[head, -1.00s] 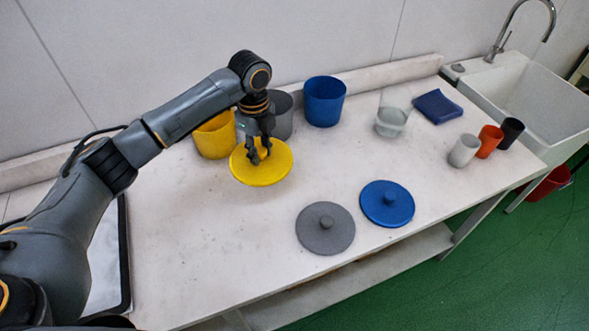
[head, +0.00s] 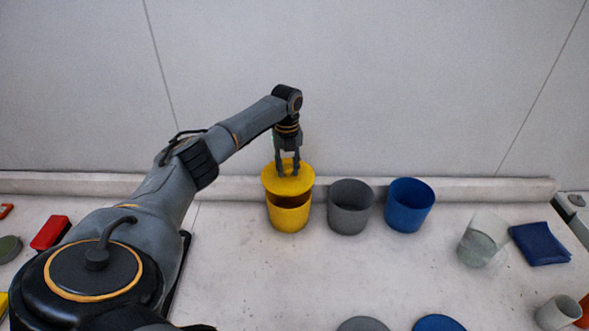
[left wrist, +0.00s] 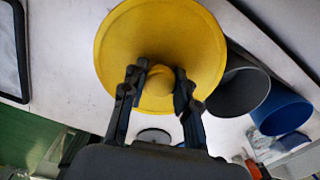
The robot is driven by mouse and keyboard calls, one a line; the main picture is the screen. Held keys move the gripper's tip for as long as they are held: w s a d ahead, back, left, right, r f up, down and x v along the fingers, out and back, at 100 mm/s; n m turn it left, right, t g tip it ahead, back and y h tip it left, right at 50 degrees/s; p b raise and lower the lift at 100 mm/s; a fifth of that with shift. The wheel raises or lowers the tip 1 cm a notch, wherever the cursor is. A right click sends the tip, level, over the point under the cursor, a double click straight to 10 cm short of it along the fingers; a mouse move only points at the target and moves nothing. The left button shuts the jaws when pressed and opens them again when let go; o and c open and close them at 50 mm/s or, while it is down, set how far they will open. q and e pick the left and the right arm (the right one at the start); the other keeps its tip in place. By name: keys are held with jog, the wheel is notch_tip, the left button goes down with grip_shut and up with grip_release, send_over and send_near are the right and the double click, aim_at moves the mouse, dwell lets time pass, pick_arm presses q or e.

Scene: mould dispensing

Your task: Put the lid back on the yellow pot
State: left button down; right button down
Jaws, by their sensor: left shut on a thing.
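The yellow pot (head: 289,216) stands upright on the worktop near the back wall. The yellow lid (head: 275,183) is above its mouth, with a dark gap showing between lid and rim. My left gripper (head: 288,172) is shut on the lid's knob; the left wrist view shows the knob (left wrist: 157,82) between the two fingers and the lid (left wrist: 190,30) filling the upper middle. The lid hides the pot in the left wrist view. My right gripper is not in view.
A grey pot (head: 350,212) and a blue pot (head: 408,210) stand open to the right of the yellow pot. A clear glass (head: 482,240) and a blue cloth (head: 540,244) are farther right. Grey (head: 362,325) and blue (head: 438,323) lids lie at the front. A low ledge runs behind.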

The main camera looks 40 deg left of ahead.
aim_at(288, 174)
pick_arm(q)
jog(key=shift+f+b, duration=0.7)
jog(key=shift+f, duration=0.2)
jog(key=shift+f+b, duration=0.8)
jog(key=shift+f, duration=0.1)
jog(key=shift+f+b, duration=0.55)
jog(key=shift+f, duration=0.55)
jog(key=shift+r+p, duration=0.1)
jog(key=shift+p, duration=0.25)
jog(key=shift+f, duration=0.2)
dwell(0.4)
